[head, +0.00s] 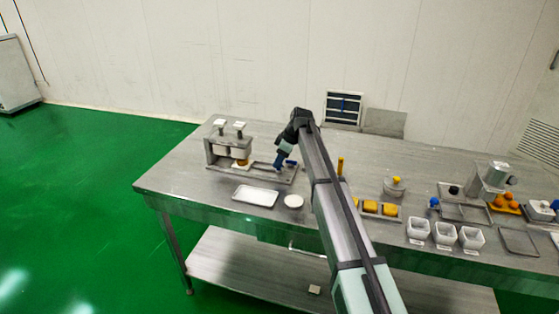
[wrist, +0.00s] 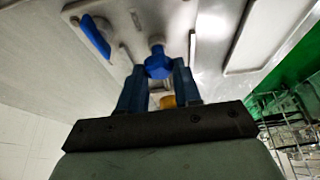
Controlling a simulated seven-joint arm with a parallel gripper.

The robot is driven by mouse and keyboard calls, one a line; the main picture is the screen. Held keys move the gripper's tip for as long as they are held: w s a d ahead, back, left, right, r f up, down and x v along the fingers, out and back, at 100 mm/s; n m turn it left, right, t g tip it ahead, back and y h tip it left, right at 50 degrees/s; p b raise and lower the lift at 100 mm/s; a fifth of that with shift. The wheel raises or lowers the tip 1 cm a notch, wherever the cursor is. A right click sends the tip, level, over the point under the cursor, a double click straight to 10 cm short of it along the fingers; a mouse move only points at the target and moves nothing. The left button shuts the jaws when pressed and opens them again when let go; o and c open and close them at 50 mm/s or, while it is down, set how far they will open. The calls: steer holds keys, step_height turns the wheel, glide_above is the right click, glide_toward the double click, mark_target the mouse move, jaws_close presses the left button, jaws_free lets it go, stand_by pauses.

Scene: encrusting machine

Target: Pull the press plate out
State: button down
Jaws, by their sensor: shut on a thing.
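The press machine (head: 228,150) stands at the left of the table, with two white-topped posts over a long grey base. My gripper (head: 280,163) reaches down over the right part of this base. In the wrist view my gripper (wrist: 158,78) is shut on a blue knob (wrist: 158,62), with one finger on each side. The knob appears to belong to the press plate. The plate's outline is unclear, so I cannot tell how far it sits in the machine. A yellow-orange piece (head: 242,162) lies under the press at its front.
A blue handle (wrist: 95,36) lies close to my fingers. A white tray (head: 255,195) and a round white dish (head: 293,201) lie in front of the machine. Yellow blocks (head: 370,206) and white tubs (head: 444,234) stand to the right. The table's left end is clear.

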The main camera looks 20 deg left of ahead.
steer(key=d, duration=1.2)
steer(key=shift+d, duration=0.3)
steer(key=c, duration=1)
jaws_free()
steer(key=shift+c, duration=0.2)
steer(key=shift+o, duration=1.3)
steer(key=shift+r, duration=0.1)
steer(key=v, duration=1.3)
steer(key=shift+r, duration=0.25)
